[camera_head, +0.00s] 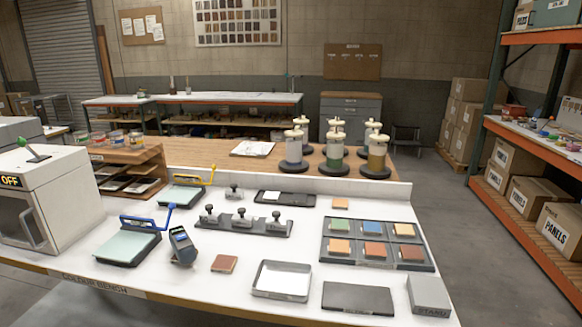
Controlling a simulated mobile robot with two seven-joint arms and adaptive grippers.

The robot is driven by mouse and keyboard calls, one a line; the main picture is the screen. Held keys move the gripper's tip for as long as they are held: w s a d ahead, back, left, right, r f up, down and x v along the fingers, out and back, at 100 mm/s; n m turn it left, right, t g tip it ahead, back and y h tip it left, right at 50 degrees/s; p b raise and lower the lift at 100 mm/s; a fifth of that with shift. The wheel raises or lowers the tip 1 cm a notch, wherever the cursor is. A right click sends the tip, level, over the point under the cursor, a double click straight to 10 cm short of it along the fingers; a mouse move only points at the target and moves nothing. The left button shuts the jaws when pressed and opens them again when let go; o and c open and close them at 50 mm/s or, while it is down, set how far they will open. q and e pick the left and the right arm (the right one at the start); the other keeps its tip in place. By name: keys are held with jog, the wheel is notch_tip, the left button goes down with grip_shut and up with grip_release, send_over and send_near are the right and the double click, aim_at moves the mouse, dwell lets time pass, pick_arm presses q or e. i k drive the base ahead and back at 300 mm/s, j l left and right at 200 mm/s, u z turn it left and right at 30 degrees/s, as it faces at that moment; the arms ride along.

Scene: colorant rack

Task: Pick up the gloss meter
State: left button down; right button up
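A small dark handheld device with a lit screen (182,245) stands on the white bench top, left of centre. It looks like the gloss meter, though I cannot read any label on it. It leans slightly, with its screen at the upper end. A pale-topped board with a blue handle (129,246) is close on its left, and a brown square panel (224,264) lies to its right. Nothing is holding the device. Neither of my grippers is in view.
The white bench (220,292) also holds a row of dark knobbed tools (241,224), a metal tray (282,280), a dark rack of coloured panels (374,245), a flat dark plate (357,298) and a grey block (428,295). A white cabinet (60,190) stands at left.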

aim_at(184, 252)
jog(key=i+j+u, duration=0.1)
jog(key=u, duration=0.35)
jog(key=i+j+u, duration=0.2)
jog(key=u, duration=0.2)
